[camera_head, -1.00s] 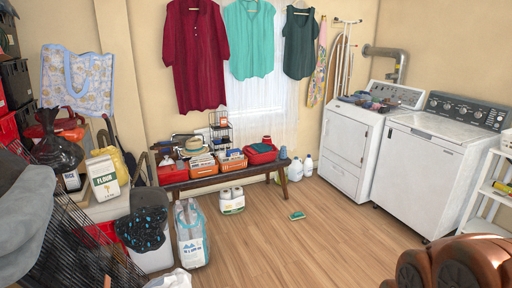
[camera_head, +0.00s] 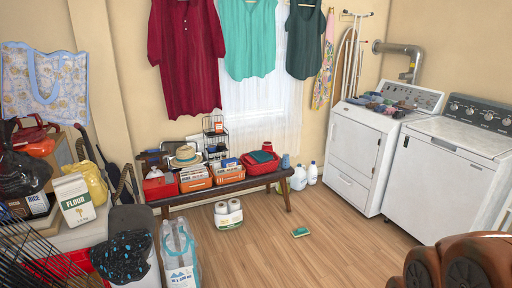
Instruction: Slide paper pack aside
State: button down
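A small pack of white paper rolls (camera_head: 228,213) with a green and yellow label stands upright on the wood floor. My gripper is not in view, and nothing is seen touching the pack.
A green brush-like item (camera_head: 300,232) lies on the floor right of the pack. White jugs (camera_head: 299,177) stand by the bench's right end. A dryer (camera_head: 352,157) and washer (camera_head: 440,185) line the right. Mid-floor is mostly clear.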

aim_at(232, 220)
jog(key=i, duration=3.85)
jog(key=u, duration=3.25)
